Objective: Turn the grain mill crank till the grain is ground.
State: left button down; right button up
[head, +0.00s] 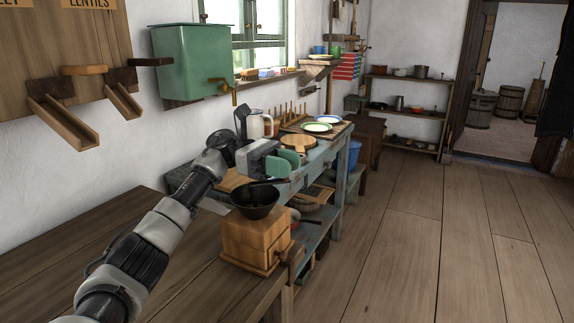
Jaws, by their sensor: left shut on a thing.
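The grain mill (252,240) is a wooden box with a dark round hopper (254,203) on top, standing near the front edge of the wooden bench. The dark crank arm (266,182) lies across above the hopper. My left gripper (285,166), grey with green fingers, is over the crank's outer end, to the upper right of the hopper. It is shut on the crank handle; the grip itself is mostly hidden by the fingers. What is inside the hopper is too dark to tell. My right gripper is out of view.
A wooden bench (95,245) extends left of the mill. Behind stands a blue table (318,158) with plates (317,127) and a wooden board (298,142). A green tank (190,62) with a tap hangs on the wall. The floor (410,250) at right is clear.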

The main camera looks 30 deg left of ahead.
pick_arm(q)
jog(key=c, duration=0.9)
grip_release()
jog(key=a, duration=1)
jog(key=shift+w+a, duration=0.3)
jog(key=shift+a, duration=0.05)
